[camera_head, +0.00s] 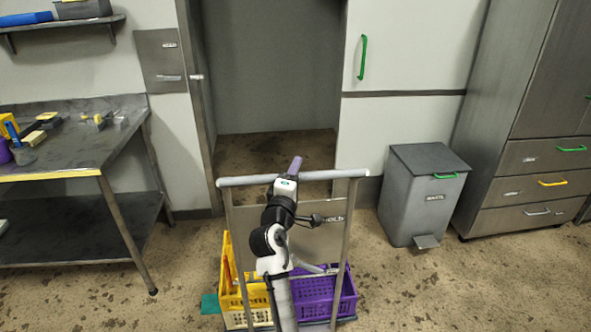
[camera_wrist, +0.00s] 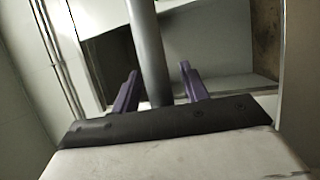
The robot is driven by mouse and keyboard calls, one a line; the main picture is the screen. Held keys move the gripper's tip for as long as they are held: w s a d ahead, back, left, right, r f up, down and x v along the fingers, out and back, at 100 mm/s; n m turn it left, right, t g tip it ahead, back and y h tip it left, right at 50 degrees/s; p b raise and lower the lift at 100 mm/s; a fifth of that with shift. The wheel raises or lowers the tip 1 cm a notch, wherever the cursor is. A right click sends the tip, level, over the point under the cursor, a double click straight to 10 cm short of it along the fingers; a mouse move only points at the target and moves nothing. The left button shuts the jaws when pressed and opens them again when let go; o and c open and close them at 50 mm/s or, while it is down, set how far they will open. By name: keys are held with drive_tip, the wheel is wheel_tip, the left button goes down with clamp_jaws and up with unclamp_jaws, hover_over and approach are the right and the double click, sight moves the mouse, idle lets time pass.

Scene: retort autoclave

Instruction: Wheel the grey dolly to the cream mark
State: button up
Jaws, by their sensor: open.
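The grey dolly stands in front of me in the head view, with a tall frame and a grey push bar (camera_head: 237,181) across its top. A yellow crate (camera_head: 229,297) and a purple crate (camera_head: 346,295) ride on it. My gripper (camera_head: 296,164) is at the middle of the push bar. In the wrist view the grey bar (camera_wrist: 147,45) runs between the two purple fingers of my gripper (camera_wrist: 158,72), which are apart. I cannot tell whether either finger touches it. No cream mark on the floor shows in either view.
An open doorway or recess (camera_head: 268,75) lies straight beyond the dolly. A metal workbench (camera_head: 75,140) stands left, a grey pedal bin (camera_head: 425,205) and steel cabinet (camera_head: 520,110) right. A teal flat piece (camera_head: 210,304) shows by the yellow crate. Floor at the right front (camera_head: 460,285) is clear.

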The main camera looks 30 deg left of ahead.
drive_tip(key=shift+w, duration=0.2)
drive_tip(key=shift+a, duration=0.1)
clamp_jaws()
drive_tip(key=shift+s, duration=0.1)
